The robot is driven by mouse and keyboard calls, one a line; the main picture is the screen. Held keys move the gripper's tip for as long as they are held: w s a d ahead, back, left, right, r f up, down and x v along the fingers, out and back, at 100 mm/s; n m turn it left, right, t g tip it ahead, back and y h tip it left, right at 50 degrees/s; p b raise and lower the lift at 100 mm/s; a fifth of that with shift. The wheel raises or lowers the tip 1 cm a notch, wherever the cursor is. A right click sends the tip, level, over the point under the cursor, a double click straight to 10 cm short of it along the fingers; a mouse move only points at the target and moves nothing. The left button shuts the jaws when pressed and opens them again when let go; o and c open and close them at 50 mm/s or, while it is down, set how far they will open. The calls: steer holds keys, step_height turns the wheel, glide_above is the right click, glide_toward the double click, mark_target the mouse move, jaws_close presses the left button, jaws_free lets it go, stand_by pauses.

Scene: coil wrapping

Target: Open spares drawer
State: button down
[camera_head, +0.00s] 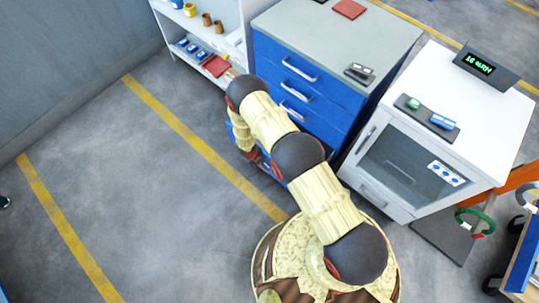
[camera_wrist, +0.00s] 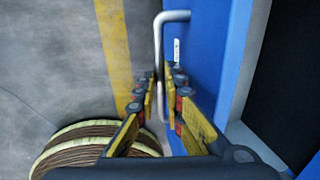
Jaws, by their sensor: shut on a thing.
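The blue cabinet (camera_head: 325,75) has a grey top and several drawers with pale bar handles. My gripper (camera_wrist: 161,82) is shut on a grey bar handle (camera_wrist: 160,40) of a blue drawer front (camera_wrist: 208,50) in the wrist view. The handle bar runs between the two yellow-padded fingers. A small white label (camera_wrist: 177,50) on the front is too small to read. In the head view my arm reaches to the cabinet's lower left front and hides most of the lowest drawer there. I cannot tell how far that drawer stands out.
A white glass-door cabinet (camera_head: 437,125) stands close on the right of the blue one. A white shelf (camera_head: 225,45) with small parts stands on the left. Grey floor (camera_head: 130,180) with yellow lines is clear to the left. An orange and blue cart (camera_head: 525,250) is at the far right.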

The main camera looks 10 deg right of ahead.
steer(key=a, duration=0.1)
steer(key=s+a, duration=0.2)
steer(key=shift+s+a, duration=0.25)
steer(key=shift+a, duration=0.15)
steer(key=c, duration=1.9)
jaws_free()
steer(key=shift+r, duration=0.1)
steer(key=r, duration=0.3)
steer(key=s+a+r, duration=0.1)
steer(key=r, duration=0.7)
steer(key=shift+s+a+r, duration=0.25)
steer(key=shift+a, duration=0.15)
